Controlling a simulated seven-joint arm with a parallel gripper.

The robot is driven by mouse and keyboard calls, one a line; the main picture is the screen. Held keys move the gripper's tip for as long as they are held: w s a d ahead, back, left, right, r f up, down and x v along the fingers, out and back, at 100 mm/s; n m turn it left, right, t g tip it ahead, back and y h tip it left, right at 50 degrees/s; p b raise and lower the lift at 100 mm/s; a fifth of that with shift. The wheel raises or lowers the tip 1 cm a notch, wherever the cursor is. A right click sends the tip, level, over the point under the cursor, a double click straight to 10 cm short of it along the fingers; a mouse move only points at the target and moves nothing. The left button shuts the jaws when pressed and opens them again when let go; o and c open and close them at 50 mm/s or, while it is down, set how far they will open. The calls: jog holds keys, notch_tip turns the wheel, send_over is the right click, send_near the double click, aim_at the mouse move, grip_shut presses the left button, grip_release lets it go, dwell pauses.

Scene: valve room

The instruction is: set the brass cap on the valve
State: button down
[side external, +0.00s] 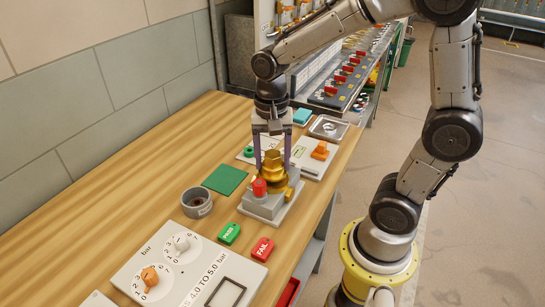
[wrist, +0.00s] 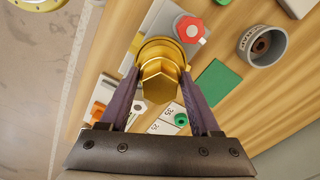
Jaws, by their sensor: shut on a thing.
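The brass cap (side external: 272,162) has a hexagonal top and a wider round rim. It also shows in the wrist view (wrist: 160,78). My gripper (side external: 273,163) is shut on the cap, with one purple finger on each side; it fills the gap between the fingers in the wrist view (wrist: 158,100). The valve (side external: 264,205) is a grey block on a pale plate, with a red knob (side external: 259,187) and a brass side part (side external: 290,191). The cap is over the valve, upright. Whether its rim touches the valve, I cannot tell; the cap hides the seat.
A grey cup (side external: 196,204) and a green pad (side external: 225,179) lie left of the valve. Green PASS (side external: 229,233) and red FAIL (side external: 262,248) blocks lie in front. A gauge panel (side external: 188,270) is nearer. A plate with an orange handle (side external: 320,150) stands behind right.

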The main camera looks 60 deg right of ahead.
jog(key=shift+f, duration=0.95)
dwell(1.6)
grip_release()
dwell(0.3)
jog(key=shift+r, duration=4)
